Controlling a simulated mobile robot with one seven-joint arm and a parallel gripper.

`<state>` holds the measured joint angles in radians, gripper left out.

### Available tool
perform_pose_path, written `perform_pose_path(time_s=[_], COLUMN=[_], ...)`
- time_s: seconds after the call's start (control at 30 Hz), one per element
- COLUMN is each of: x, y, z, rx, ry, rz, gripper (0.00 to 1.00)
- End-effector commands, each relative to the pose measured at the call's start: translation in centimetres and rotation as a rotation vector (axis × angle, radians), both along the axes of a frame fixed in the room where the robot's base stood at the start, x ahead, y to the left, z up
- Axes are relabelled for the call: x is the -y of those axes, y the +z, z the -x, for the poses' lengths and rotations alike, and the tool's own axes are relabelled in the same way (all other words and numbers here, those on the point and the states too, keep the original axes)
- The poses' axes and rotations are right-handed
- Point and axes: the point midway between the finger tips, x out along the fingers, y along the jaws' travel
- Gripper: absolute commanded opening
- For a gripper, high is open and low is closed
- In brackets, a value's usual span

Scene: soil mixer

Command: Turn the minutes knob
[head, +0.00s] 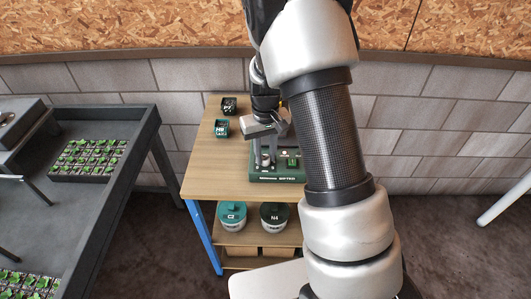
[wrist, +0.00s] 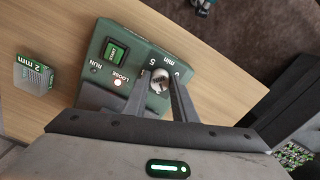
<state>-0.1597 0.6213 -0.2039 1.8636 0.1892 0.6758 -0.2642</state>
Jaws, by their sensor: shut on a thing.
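The green soil mixer base (head: 275,176) stands on the wooden table, partly behind my arm in the head view. In the wrist view its green panel (wrist: 103,52) carries the minutes knob (wrist: 160,79), a small round metallic knob beside the "min" marking and printed numbers. My gripper (wrist: 161,76) is shut on the knob, with one finger on each side of it. My gripper also shows in the head view (head: 267,160), reaching down to the panel. The exact pointer setting of the knob is too small to tell.
A "2 mm" box (wrist: 33,76) lies beside the mixer. Small containers (head: 222,128) stand on the table (head: 200,160). Lidded tubs (head: 232,216) sit below. A plant bench (head: 75,205) is at left.

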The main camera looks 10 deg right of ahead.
Motion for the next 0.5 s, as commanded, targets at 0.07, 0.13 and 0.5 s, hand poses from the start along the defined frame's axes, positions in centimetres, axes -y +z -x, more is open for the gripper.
perform_pose_path(time_s=[0.07, 0.13, 0.5], x=[0.01, -0.02, -0.07], y=[0.12, 0.12, 0.19], z=[0.00, 0.00, -0.04], rx=[0.000, 0.000, 0.001], ry=[-0.072, -0.138, -0.490], rz=[0.001, 0.000, 0.000], gripper=[0.02, 0.02, 0.02])
